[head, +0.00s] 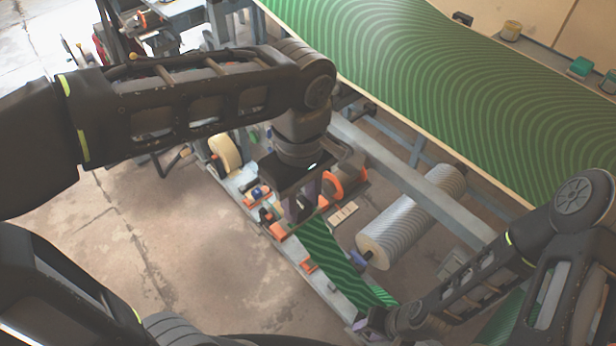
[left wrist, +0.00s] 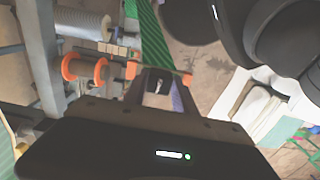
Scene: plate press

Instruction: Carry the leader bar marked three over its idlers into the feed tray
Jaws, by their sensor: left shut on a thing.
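My left gripper (head: 303,208) points down above the grey side frame. In the left wrist view its fingers (left wrist: 160,90) are shut on a thin leader bar with orange ends (left wrist: 187,79); no number is readable. A green striped web (head: 335,262) runs from beside this gripper to the lower right; it also shows in the left wrist view (left wrist: 152,40). My right gripper (head: 374,322) is at the lower end of the web; its fingers are too hidden to tell their state. An idler with orange flanges (head: 347,180) sits close right of my left gripper. I cannot pick out the feed tray.
A large grey roller (head: 412,217) lies right of the web. A cream roll (head: 225,153) stands to the upper left. A wide green striped sheet (head: 450,80) slopes across the upper right. Orange brackets line the grey frame rail (head: 322,290). Open floor (head: 180,240) lies to the left.

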